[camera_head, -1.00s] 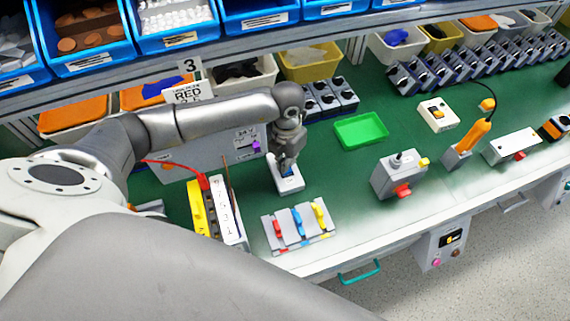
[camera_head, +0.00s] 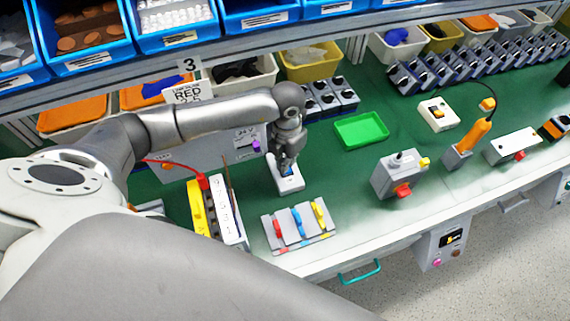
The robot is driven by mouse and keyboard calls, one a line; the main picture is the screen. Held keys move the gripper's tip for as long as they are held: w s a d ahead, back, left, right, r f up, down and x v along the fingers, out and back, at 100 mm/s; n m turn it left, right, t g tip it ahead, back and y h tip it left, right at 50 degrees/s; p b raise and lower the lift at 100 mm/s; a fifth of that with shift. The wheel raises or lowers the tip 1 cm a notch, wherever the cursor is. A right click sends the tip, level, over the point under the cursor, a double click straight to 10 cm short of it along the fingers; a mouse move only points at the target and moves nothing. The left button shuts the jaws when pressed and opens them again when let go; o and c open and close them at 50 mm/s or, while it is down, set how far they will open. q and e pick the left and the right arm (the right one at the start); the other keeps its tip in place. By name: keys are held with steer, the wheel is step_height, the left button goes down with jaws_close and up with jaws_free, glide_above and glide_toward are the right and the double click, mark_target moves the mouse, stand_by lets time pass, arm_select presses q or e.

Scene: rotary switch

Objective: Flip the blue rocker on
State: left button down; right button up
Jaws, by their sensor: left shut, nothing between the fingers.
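A small white switch box (camera_head: 291,185) stands on the green mat, and a bit of the blue rocker (camera_head: 289,170) shows on its top. My left gripper (camera_head: 287,164) points down right over the box, shut with nothing between its fingers. Its fingertips are at or just above the rocker; I cannot tell whether they touch it. The gripper hides much of the rocker, so its tilt cannot be read. My right gripper is not in view.
A grey panel (camera_head: 272,236) with red, blue and yellow levers lies in front of the box. A yellow and white terminal block (camera_head: 197,207) stands to the left. A green tray (camera_head: 361,130) and a grey box with a red knob (camera_head: 382,178) are to the right.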

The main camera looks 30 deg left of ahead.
arm_select(q)
steer(key=shift+f+b, duration=0.95)
steer(key=shift+f, duration=0.2)
stand_by(0.4)
steer(key=shift+r, duration=0.15)
steer(key=shift+r+p, duration=0.8)
steer(key=shift+r, duration=0.15)
steer(key=shift+r+p, duration=1.55)
steer(key=shift+r, duration=0.95)
steer(key=shift+f, duration=0.1)
